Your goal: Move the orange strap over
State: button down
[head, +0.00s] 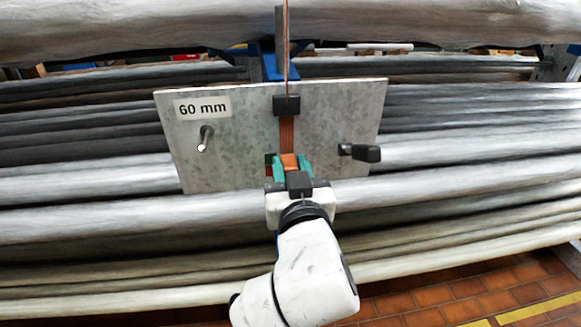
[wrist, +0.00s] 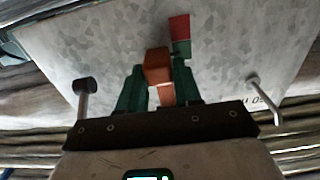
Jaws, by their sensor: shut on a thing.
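The orange strap (head: 287,135) hangs down the front of a grey plate from a black block (head: 287,104). Its lower end is an orange block (head: 289,161), which also shows in the wrist view (wrist: 158,66). My gripper (head: 291,166) has green fingers, one on each side of this block, and is shut on it. In the wrist view my gripper (wrist: 158,82) holds the block in front of the plate. A peg with a white tip (head: 205,138) stands on the left of the plate, and a peg with a black knob (head: 366,153) on the right.
A small green and red mark (head: 269,170) is just left of my fingers. Long wrapped bars (head: 80,190) lie behind. A thin cord (head: 286,50) rises above the strap.

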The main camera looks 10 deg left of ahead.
jog(key=c, duration=0.8)
grip_release()
jog(key=shift+c, duration=0.2)
jog(key=b+v, duration=0.1)
jog(key=v, duration=0.9)
jog(key=shift+s, duration=0.4)
